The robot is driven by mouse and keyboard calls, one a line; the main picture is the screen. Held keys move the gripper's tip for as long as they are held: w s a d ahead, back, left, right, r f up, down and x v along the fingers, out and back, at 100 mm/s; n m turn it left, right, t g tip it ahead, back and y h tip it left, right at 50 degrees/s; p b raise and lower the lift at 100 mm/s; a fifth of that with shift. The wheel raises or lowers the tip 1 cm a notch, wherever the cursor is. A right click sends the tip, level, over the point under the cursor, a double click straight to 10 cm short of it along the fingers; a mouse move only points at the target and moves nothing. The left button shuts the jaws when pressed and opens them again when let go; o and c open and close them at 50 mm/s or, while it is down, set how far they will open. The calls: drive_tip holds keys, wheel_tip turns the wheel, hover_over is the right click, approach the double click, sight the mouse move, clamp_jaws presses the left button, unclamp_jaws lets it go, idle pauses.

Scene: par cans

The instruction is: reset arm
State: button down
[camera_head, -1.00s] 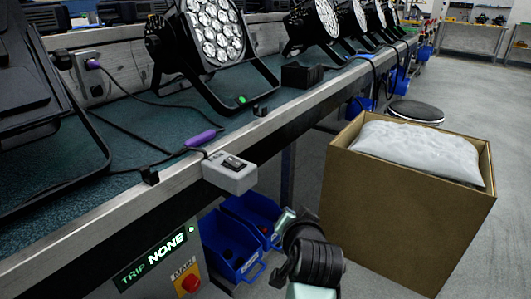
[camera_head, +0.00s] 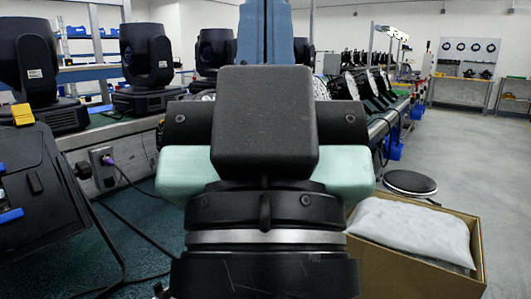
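My arm's end fills the middle of the head view, upright and close to the camera. It shows a black block, pale green parts on both sides and a dark round wrist with a silver ring. My gripper (camera_head: 265,122) is seen from behind. Its fingers cannot be made out clearly, so whether it is open or shut does not show. Nothing is seen held in it.
The workbench (camera_head: 110,130) runs along the left with black moving-head lights (camera_head: 147,55) and a dark fixture (camera_head: 45,190). Par cans (camera_head: 345,88) stand farther along it. A cardboard box (camera_head: 405,272) with a white bag (camera_head: 415,230) is at lower right. A round stool (camera_head: 410,183) stands behind it. Floor at right is clear.

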wheel_tip(320, 180, up, 31)
drive_tip(key=p, duration=2.8)
drive_tip(key=shift+p, duration=0.4)
